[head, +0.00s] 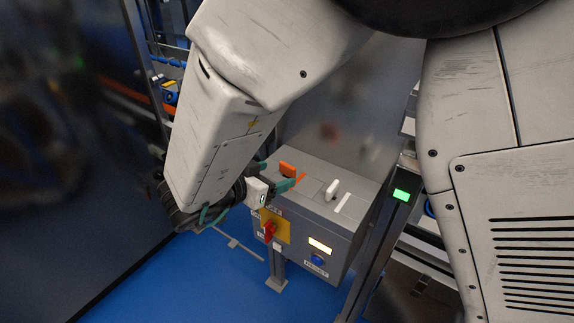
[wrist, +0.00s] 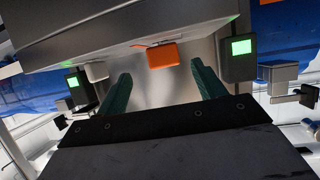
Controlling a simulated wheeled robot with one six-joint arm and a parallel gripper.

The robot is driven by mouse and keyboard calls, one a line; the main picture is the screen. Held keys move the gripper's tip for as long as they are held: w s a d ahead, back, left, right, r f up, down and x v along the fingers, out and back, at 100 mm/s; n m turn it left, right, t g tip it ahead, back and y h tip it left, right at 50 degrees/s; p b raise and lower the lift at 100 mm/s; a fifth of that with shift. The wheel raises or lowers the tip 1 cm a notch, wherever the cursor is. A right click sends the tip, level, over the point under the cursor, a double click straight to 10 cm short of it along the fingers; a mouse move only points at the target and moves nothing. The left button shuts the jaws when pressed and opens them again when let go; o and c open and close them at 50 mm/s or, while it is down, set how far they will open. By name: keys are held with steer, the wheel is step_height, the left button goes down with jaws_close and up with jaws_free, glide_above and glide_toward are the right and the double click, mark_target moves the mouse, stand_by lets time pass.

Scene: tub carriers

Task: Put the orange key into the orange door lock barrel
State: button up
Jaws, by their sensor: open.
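The orange key (head: 288,170) shows as an orange block standing at the top of a grey control box (head: 312,208), near its back left. In the wrist view the orange key (wrist: 162,56) lies ahead of and between my two teal fingers. My gripper (head: 274,175) is open and empty, at the left end of the box top, close to the key. In the wrist view its fingers (wrist: 162,82) are spread wide, with a gap on both sides of the key. I cannot make out an orange lock barrel for certain; an orange strip marks the box top beside the key.
A white key-like block (head: 331,190) stands on the box top to the right, beside a white strip. The box front has a red rotary switch (head: 269,231) and a blue button (head: 318,259). A post with a green light (head: 401,195) stands right of the box.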

mark_target(286, 170)
steer(key=x, duration=0.6)
steer(key=shift+w+f, duration=0.15)
steer(key=shift+w, duration=0.25)
steer(key=c, duration=1.1)
